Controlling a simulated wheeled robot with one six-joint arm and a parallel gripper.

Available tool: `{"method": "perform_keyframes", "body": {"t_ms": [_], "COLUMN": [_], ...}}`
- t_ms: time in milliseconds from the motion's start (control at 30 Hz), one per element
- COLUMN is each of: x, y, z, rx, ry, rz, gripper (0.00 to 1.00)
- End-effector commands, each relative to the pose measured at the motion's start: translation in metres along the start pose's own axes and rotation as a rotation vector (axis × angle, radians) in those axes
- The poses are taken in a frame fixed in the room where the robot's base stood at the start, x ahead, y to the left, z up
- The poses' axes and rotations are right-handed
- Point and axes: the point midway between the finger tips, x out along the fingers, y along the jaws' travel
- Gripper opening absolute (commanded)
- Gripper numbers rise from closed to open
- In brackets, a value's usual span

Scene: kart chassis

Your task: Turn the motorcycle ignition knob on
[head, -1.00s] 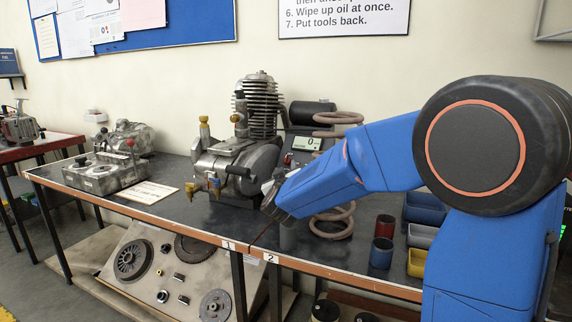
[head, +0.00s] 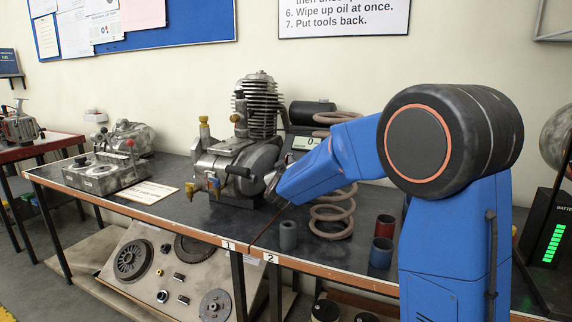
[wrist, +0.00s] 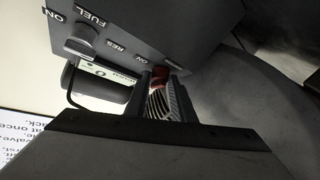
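In the wrist view, a dark panel (wrist: 160,25) carries a grey round knob (wrist: 80,40) with labels FUEL, ON and RES. A small red part (wrist: 160,77) shows just beyond my fingers; I cannot tell whether it is the ignition knob or whether they touch it.
The finned engine (head: 240,150) stands close left of my gripper. The bench front edge (head: 300,268) lies before me.

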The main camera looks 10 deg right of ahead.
Motion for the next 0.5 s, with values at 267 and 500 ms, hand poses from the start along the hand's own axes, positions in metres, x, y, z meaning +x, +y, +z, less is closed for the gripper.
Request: {"method": "perform_keyframes", "body": {"t_ms": [267, 500], "x": [0.0003, 0.0002], "y": [-0.0025, -0.0032], "z": [-0.0009, -0.001], "rx": [0.034, 0.09], "ry": [-0.001, -0.006], "rz": [0.033, 0.094], "gripper": [0.0, 0.0]}}
